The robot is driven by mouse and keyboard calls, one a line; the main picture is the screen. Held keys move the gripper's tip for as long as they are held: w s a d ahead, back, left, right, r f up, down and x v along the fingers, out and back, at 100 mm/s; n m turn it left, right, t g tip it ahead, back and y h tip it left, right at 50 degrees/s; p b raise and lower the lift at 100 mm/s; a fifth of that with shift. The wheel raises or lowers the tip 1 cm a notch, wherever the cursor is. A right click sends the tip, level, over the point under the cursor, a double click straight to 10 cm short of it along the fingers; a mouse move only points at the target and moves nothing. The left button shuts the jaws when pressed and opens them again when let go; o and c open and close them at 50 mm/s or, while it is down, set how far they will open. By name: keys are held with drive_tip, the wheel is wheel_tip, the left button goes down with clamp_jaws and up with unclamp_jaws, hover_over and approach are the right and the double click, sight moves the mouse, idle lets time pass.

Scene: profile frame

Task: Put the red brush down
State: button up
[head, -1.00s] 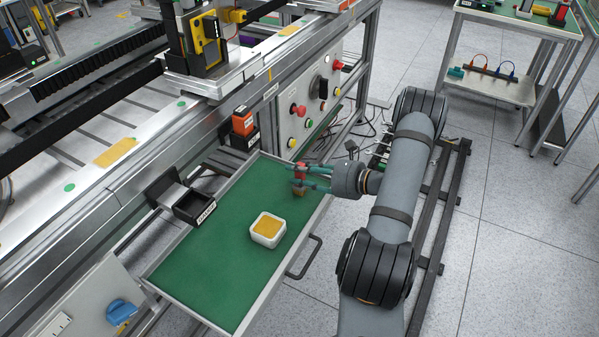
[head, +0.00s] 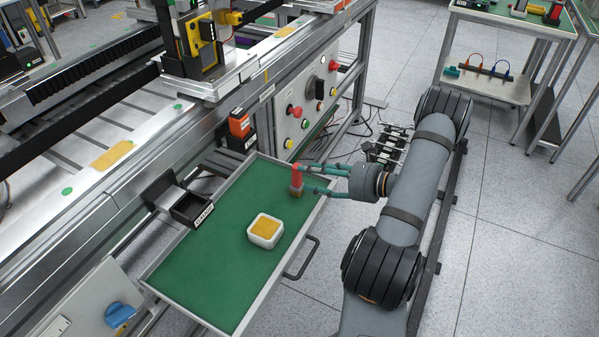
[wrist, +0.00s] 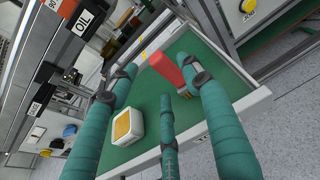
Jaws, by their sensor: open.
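The red brush (head: 297,179) stands upright, red handle up, at the far right end of the green drawer tray (head: 190,270). It also shows in the wrist view (wrist: 168,70), with its brown lower end down at the tray. My gripper (head: 307,180) is open, its teal fingers just to the right of the brush. In the wrist view the fingers (wrist: 160,95) are spread apart, with the brush between the upper ones. I cannot tell whether any finger still touches it.
A white square container with a yellow top (head: 265,231) sits mid-tray. A black open box (head: 192,208) is at the tray's left edge. A control panel with buttons (head: 305,105) rises behind. The near-left part of the tray is clear.

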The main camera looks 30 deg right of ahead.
sight(296, 166)
drive_tip(key=v, duration=0.6)
drive_tip(key=shift+s, duration=0.2)
drive_tip(key=shift+w, duration=0.1)
drive_tip(key=x, duration=1.1)
drive_tip(key=shift+w+a+f, duration=0.1)
drive_tip(key=shift+w+a, duration=0.05)
drive_tip(key=shift+w, duration=0.2)
drive_tip(key=shift+r, duration=1.4)
